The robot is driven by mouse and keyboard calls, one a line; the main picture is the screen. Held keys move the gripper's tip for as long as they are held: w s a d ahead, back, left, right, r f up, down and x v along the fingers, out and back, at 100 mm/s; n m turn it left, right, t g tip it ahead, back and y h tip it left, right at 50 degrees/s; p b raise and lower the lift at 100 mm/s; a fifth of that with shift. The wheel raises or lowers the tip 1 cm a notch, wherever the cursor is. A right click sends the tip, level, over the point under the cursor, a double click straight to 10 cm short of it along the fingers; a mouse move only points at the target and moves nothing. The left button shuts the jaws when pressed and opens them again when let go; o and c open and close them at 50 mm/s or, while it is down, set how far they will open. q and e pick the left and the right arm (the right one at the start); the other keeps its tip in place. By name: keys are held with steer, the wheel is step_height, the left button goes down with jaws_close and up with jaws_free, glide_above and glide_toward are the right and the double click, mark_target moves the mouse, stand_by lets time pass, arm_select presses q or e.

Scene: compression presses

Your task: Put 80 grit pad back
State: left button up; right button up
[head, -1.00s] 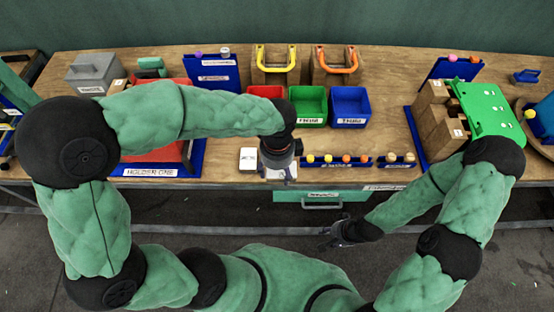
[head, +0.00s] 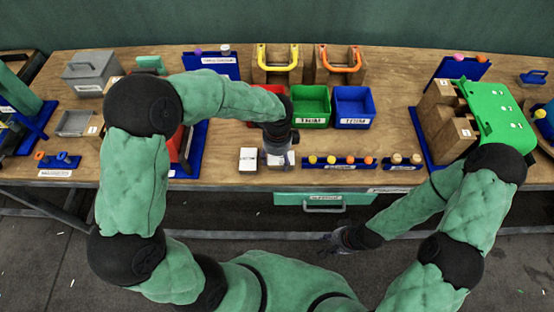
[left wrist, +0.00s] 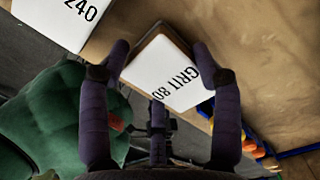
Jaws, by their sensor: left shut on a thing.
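The 80 grit pad is a white-topped block marked GRIT 80 (left wrist: 168,75), between the two fingers of my left gripper (left wrist: 160,62) in the left wrist view. The fingers are shut on its sides. In the head view my left gripper (head: 279,158) points down at the front of the table, and mostly hides the pad. The white 240 pad (head: 248,158) lies just left of it, and also shows in the left wrist view (left wrist: 60,15). I cannot tell whether the held pad touches the table. My right gripper (head: 340,241) hangs in front of the table, its fingers too small to judge.
A blue rack with several coloured knobs (head: 340,166) stands close right of my left gripper. Red, green (head: 311,106) and blue (head: 353,107) bins stand behind. A drawer (head: 322,200) is under the front edge. A green press part (head: 497,110) stands at right.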

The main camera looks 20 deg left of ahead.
mark_target(277, 158)
arm_select(q)
steer(key=shift+f, duration=0.3)
steer(key=shift+f, duration=0.15)
steer(key=o, duration=1.2)
step_height(277, 158, up, 12)
steer(key=p, duration=0.3)
steer(key=shift+r, duration=0.2)
